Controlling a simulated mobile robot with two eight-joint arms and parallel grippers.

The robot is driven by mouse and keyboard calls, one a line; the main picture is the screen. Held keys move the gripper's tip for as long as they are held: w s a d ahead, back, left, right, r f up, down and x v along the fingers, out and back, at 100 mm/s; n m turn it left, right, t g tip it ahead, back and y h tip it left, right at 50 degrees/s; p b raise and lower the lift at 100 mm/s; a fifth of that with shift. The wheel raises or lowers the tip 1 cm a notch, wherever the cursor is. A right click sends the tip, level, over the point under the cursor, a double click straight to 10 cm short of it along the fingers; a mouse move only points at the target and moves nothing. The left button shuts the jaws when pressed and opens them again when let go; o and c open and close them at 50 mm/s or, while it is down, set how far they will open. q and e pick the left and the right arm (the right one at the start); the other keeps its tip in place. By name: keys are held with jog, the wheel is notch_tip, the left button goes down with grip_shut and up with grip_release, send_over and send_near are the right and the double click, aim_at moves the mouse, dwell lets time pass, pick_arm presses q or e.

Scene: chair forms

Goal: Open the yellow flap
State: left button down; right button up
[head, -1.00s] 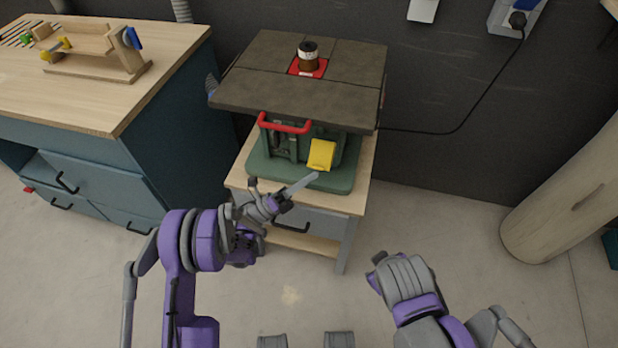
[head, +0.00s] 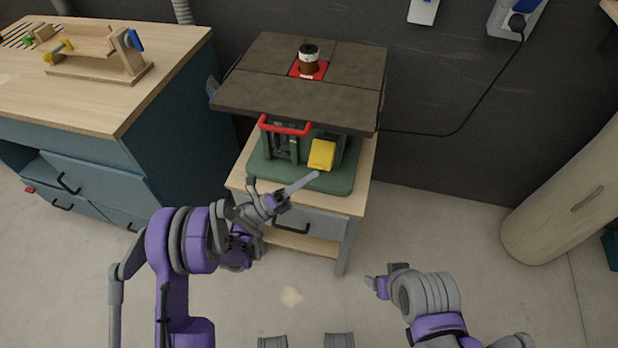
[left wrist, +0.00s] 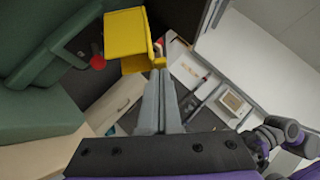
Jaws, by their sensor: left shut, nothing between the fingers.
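The yellow flap (head: 321,155) is on the front of the green machine base (head: 283,148), under the dark table top. It slants outward; I cannot tell how far open it is. In the left wrist view the yellow flap (left wrist: 126,34) is at the top, just beyond my fingertips. My left gripper (head: 314,176) is shut and empty, its long grey fingers together just below and in front of the flap. Its fingers also show in the left wrist view (left wrist: 160,78). My right gripper (head: 374,287) is low at the right, away from the machine; its fingers are too unclear to judge.
A red handle (head: 285,127) sits left of the flap on the machine. The machine stands on a wooden stand with a drawer (head: 310,224). A workbench (head: 95,100) is at the left, and a large pale cylinder (head: 565,195) at the right. The floor between is clear.

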aim_at(310, 158)
pick_arm(q)
jog(key=r+n+y+p, duration=0.1)
jog(key=r+n, duration=0.1)
jog(key=r+n+y+p, duration=0.1)
jog(key=r+n+y, duration=0.1)
jog(key=w+r+n+t+y+p, duration=0.1)
jog(key=r+n+y, duration=0.1)
jog(key=shift+d+r, duration=0.15)
jog(key=shift+r, duration=0.2)
jog(key=shift+w+d+r, duration=0.1)
jog(key=shift+w+r, duration=0.15)
jog(key=shift+r, duration=0.3)
jog(key=v, duration=1.1)
jog(key=shift+f, duration=0.1)
